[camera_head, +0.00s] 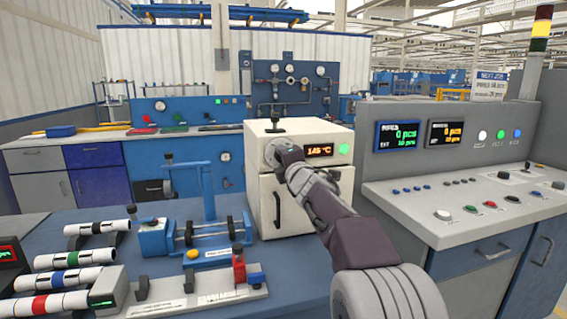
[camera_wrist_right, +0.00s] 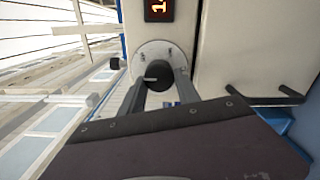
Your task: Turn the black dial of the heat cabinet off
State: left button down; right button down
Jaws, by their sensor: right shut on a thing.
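The heat cabinet (camera_head: 264,204) is a cream box on the blue bench, with a red "145 °C" display (camera_head: 319,150) and a lit green lamp (camera_head: 344,149). Its black dial (camera_wrist_right: 158,74) sits on a round pale plate (camera_wrist_right: 150,56), seen in the right wrist view. My right gripper (camera_wrist_right: 160,78) has its two fingers at the two sides of the dial and is shut on it. My left gripper is not in view.
Pipes with coloured bands (camera_head: 62,280) lie at the left front. A blue clamp fixture (camera_head: 205,236) stands left of the cabinet, and a grey fixture (camera_head: 185,299) lies before it. A grey control console (camera_head: 460,205) bounds the right side.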

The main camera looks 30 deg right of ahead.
jog(key=n+b, duration=0.1)
jog(key=n, duration=0.7)
jog(key=n+b, duration=0.2)
jog(key=n, duration=0.6)
jog(key=n+b, duration=0.1)
jog(key=n, duration=0.7)
jog(key=shift+d+f, duration=0.3)
jog(key=shift+d, duration=0.1)
jog(key=shift+n, duration=0.4)
jog(key=c, duration=0.9)
grip_release()
jog(key=shift+r, duration=0.1)
jog(key=shift+s, duration=0.1)
